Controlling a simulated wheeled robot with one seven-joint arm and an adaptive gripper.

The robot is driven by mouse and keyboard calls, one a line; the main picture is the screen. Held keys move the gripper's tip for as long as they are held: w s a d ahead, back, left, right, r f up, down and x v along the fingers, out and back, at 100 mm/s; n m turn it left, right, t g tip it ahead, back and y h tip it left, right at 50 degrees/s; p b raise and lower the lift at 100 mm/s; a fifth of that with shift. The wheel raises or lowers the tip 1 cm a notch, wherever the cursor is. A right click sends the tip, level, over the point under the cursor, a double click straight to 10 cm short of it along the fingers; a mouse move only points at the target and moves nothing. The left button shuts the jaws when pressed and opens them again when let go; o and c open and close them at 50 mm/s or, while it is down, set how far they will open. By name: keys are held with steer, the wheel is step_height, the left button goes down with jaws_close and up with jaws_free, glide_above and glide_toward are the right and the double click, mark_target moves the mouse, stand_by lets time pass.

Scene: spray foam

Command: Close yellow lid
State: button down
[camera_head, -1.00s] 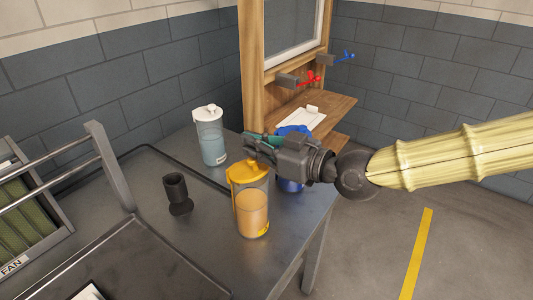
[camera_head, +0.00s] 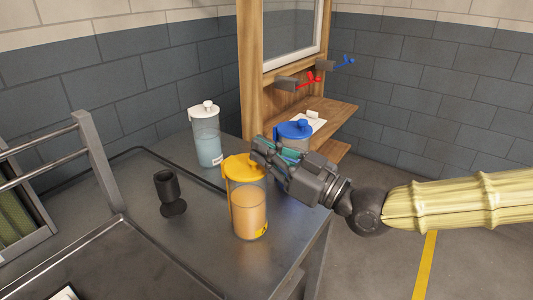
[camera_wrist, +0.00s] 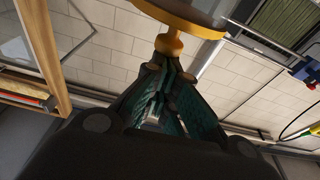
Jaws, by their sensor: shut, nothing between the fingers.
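The yellow lid (camera_head: 242,169) lies across the top of a clear jug of orange liquid (camera_head: 249,212) near the table's right edge. It looks nearly flat; I cannot tell whether it is fully seated. My gripper (camera_head: 259,152) is shut and empty, with its fingertips at the lid's back right edge. In the wrist view, the lid's underside (camera_wrist: 178,14) and a yellow rounded part (camera_wrist: 168,44) show just beyond my fingertips (camera_wrist: 165,70). They look very close; contact is unclear.
A blue-lidded jug (camera_head: 294,130) stands behind my gripper, partly hidden. A white-lidded jug (camera_head: 207,140) stands at the back left. A black cup-shaped stand (camera_head: 170,192) is left of the yellow-lidded jug. A metal rail (camera_head: 95,160) rises at the left.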

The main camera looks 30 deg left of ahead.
steer(key=shift+f, duration=0.15)
stand_by(0.3)
step_height(320, 180, up, 4)
steer(key=shift+s+f+p, duration=0.1)
steer(key=shift+p, duration=1)
steer(key=d+f+b, duration=0.1)
steer(key=d+f, duration=0.1)
steer(key=d, duration=0.7)
steer(key=shift+s+d+f, duration=0.25)
steer(key=shift+f, duration=0.05)
